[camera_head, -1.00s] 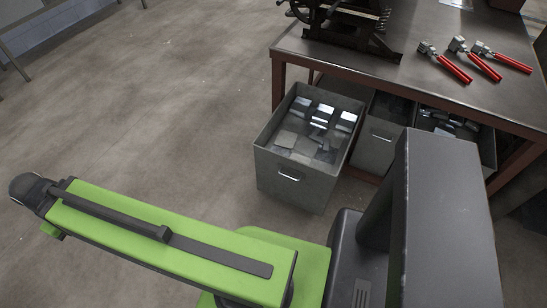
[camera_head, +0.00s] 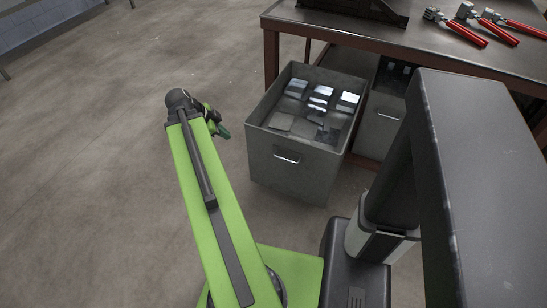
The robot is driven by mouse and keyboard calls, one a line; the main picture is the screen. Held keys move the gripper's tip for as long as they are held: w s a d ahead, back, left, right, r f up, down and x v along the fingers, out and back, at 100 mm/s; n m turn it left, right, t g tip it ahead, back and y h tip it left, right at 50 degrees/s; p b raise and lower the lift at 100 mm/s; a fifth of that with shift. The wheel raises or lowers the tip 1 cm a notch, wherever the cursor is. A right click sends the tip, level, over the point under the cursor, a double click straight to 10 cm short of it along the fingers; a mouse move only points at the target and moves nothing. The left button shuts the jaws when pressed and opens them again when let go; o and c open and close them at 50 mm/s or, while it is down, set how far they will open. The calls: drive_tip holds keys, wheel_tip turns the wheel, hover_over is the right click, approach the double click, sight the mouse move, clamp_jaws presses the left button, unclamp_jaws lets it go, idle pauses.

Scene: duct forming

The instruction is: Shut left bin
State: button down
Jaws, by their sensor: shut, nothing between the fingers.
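The left bin (camera_head: 292,165) is a grey metal drawer with a small handle (camera_head: 287,157) on its front. It stands pulled out from under the workbench, with several metal pieces lying inside. My green arm reaches forward on the left of the picture. My gripper (camera_head: 222,132) is at the arm's far end, just left of the bin's front left corner and apart from the handle. Its fingers show only small and partly hidden behind the wrist, and it holds nothing visible.
The workbench (camera_head: 460,50) stands at the back right with red-handled tools (camera_head: 462,31) and a dark machine base (camera_head: 355,8) on top. Another grey bin (camera_head: 378,128) sits under it, right of the left bin. The floor (camera_head: 90,150) on the left is clear.

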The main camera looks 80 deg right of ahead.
drive_tip(key=s+d+f+m+g+b, duration=0.1)
drive_tip(key=s+d+f+m, duration=0.15)
drive_tip(key=s, duration=0.35)
drive_tip(key=s+d+f+m+g+b, duration=0.1)
drive_tip(key=s+d+m+b, duration=0.1)
drive_tip(key=s+d+m, duration=0.3)
drive_tip(key=b, duration=0.7)
approach(287, 142)
drive_tip(key=shift+n, duration=0.35)
drive_tip(key=shift+x, duration=2.15)
drive_tip(key=shift+s, duration=0.15)
